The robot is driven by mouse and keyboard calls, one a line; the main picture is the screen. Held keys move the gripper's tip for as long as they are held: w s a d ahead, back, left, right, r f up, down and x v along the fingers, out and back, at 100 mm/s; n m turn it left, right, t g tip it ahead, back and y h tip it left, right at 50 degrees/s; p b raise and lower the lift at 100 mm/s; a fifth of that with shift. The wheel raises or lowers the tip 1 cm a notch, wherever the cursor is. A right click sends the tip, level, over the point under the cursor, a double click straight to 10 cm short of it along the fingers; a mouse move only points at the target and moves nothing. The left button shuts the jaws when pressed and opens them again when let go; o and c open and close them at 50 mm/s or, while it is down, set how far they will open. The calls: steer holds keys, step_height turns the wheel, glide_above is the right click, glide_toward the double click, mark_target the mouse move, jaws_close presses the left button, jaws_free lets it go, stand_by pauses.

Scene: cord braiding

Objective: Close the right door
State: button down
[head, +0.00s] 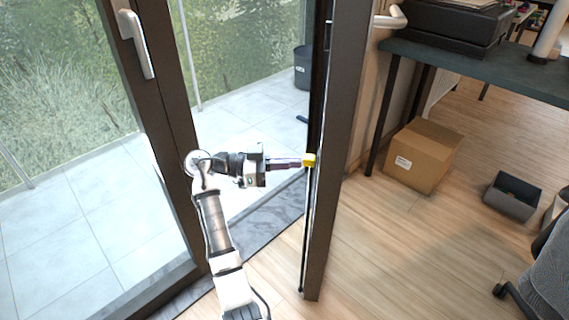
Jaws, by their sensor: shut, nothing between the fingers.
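The right door (341,140) is a dark-framed leaf seen nearly edge-on in the middle of the head view. It stands open, swung into the room, with a light handle (392,18) near its top right. My gripper (309,160) is shut, with yellow fingertips at the left side of the door's edge. It appears to touch the door, but I cannot tell for certain. The left door (170,130) has a dark frame and a white handle (137,42). The doorway between the two shows the tiled terrace.
A dark desk (480,62) with a black device (440,28) stands at the right. Under and beside it are a cardboard box (424,153) and a grey bin (512,196). A chair (545,270) is at the lower right. Wooden floor (410,260) right of the door is clear.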

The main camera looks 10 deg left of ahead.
steer(key=w+a+m+g+b, duration=0.1)
steer(key=a+m+g+b, duration=0.1)
steer(key=a+b, duration=0.9)
steer(key=g+b, duration=0.1)
steer(key=b, duration=0.2)
steer(key=shift+w+a+r+m+g+b, duration=0.2)
steer(key=shift+a+m+g+b, duration=0.1)
steer(key=shift+g+b, duration=0.1)
steer(key=shift+s+r+h, duration=0.1)
steer(key=shift+r+h, duration=0.15)
steer(key=shift+h, duration=0.05)
stand_by(0.3)
steer(key=c, duration=0.8)
jaws_free()
steer(key=shift+a, duration=0.1)
